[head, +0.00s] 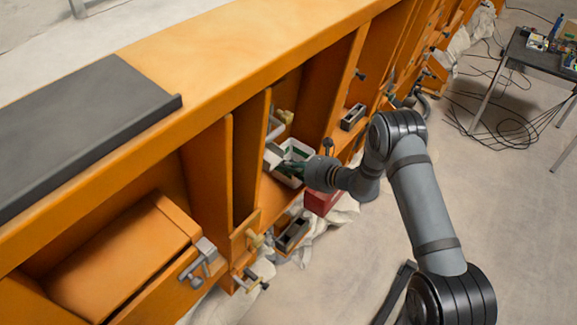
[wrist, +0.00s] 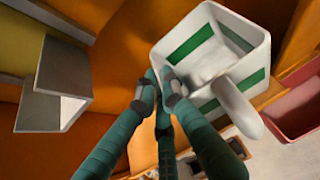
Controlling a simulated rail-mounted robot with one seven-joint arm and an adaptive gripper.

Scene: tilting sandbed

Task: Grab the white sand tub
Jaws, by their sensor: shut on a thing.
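The white sand tub (head: 299,149) sits inside an open bay of the orange frame, with green panels on its walls. In the wrist view the tub (wrist: 250,88) is at the upper right, tilted in the picture, with its open top and a rounded white projection at its lower side. My gripper (head: 287,165) reaches into the bay from the right. Its teal fingers (wrist: 165,82) are closed together at the tub's left edge, shut on it. The exact contact is partly hidden by the fingers. I cannot tell whether the tub is lifted off the surface.
Orange uprights (head: 247,150) stand close on both sides of the bay. A grey metal channel (wrist: 62,85) is left of the fingers. A red bin (wrist: 298,105) is right of the tub. Small metal boxes (head: 353,116) and clamps line the frame. Open floor lies right.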

